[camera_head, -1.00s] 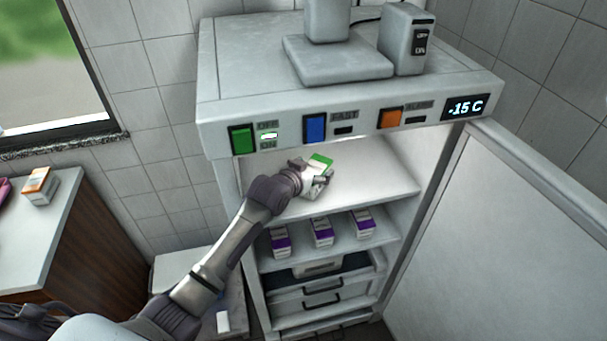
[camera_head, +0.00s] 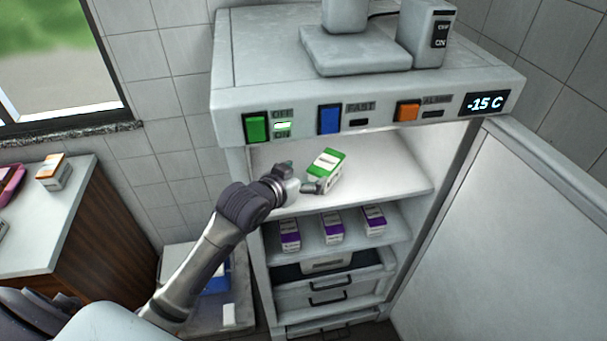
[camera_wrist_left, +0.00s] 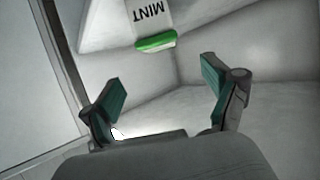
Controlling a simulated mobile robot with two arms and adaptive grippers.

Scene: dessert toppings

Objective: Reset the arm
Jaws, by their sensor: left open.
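My left gripper (camera_head: 299,179) is open and empty at the front of the freezer's upper shelf. A green and white box (camera_head: 326,170) stands on that shelf, just beyond the fingers. In the left wrist view the box (camera_wrist_left: 151,22) reads "MINT" and lies past the open fingertips, apart from them. The left gripper (camera_wrist_left: 162,92) shows both teal-padded fingers spread wide there. My right gripper is in neither view.
The freezer's upper shelf (camera_head: 395,180) has free room right of the box. Several purple and white boxes (camera_head: 333,228) stand on the shelf below. The freezer door (camera_head: 490,235) is open at the right. A counter (camera_head: 35,240) with an orange and white box (camera_head: 54,172) is at the left.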

